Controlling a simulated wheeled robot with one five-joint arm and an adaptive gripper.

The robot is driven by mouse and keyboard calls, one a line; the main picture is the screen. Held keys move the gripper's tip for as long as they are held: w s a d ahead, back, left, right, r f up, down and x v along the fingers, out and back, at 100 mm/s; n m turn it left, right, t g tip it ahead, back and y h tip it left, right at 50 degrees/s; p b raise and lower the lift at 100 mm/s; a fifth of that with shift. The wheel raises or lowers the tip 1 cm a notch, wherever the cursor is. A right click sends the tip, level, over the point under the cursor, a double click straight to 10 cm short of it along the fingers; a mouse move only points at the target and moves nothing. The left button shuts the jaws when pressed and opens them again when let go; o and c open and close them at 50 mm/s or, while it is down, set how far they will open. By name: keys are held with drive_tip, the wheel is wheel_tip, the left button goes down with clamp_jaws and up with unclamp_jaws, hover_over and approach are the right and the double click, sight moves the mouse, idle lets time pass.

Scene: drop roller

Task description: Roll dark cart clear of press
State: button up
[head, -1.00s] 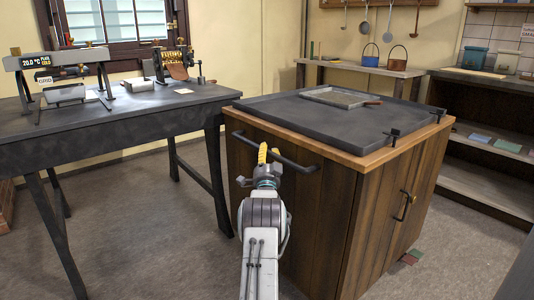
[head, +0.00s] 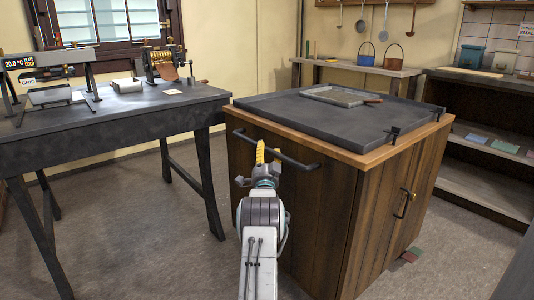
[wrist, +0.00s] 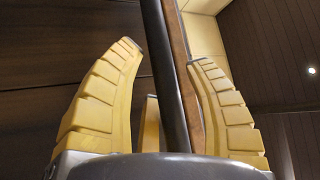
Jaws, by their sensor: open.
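The dark wooden cart (head: 290,220) stands in the middle of the head view, with a dark top and a black bar handle (head: 295,160) along its near side. My gripper (head: 262,152) is at the left part of this handle. In the wrist view, my gripper (wrist: 167,52) is open, with one yellow finger on each side of the dark bar (wrist: 168,80); there are visible gaps to both fingers. A crank-handled roller machine (head: 165,65) and a frame with a display (head: 50,72) stand on the left table; I cannot tell which is the press.
The dark table (head: 120,115) is close along the cart's left, its right end near the cart's corner. A tray (head: 340,96) lies on the cart top. Shelves (head: 480,185) stand at the right. Bare floor (head: 130,245) shows between table and cart.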

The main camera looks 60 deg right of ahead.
drive_tip(key=shift+o, duration=0.7)
drive_tip(key=shift+d, duration=0.1)
drive_tip(key=shift+s, duration=0.1)
drive_tip(key=v, duration=1.2)
idle(0.3)
